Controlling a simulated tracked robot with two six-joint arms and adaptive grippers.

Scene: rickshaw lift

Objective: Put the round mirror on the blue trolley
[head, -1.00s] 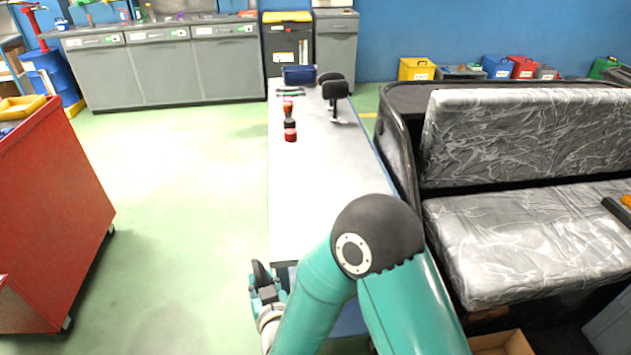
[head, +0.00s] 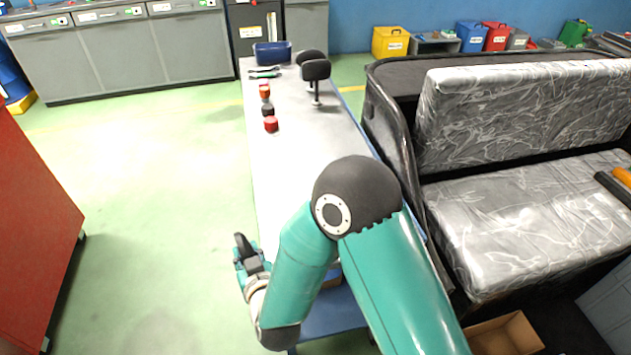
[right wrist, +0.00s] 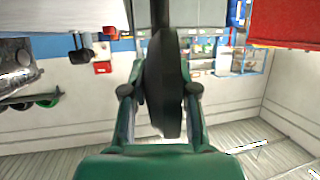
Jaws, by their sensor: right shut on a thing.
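My right gripper (head: 250,262) is shut on a dark round mirror (head: 242,247) at the left edge of the trolley, over the floor side. In the right wrist view the mirror (right wrist: 167,85) shows nearly edge-on between the two fingers (right wrist: 160,92), with a dark stem at the top of the picture. The blue trolley (head: 300,155) has a long pale top and a blue lower shelf (head: 330,315). My right arm covers much of its near end. My left gripper is not in view.
On the trolley's far part stand two black mirrors (head: 316,72), red-and-dark small items (head: 270,124), tools (head: 264,72) and a blue bin (head: 272,52). A plastic-wrapped seat (head: 530,215) borders the right side. A red cabinet (head: 35,240) stands left, with clear green floor between.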

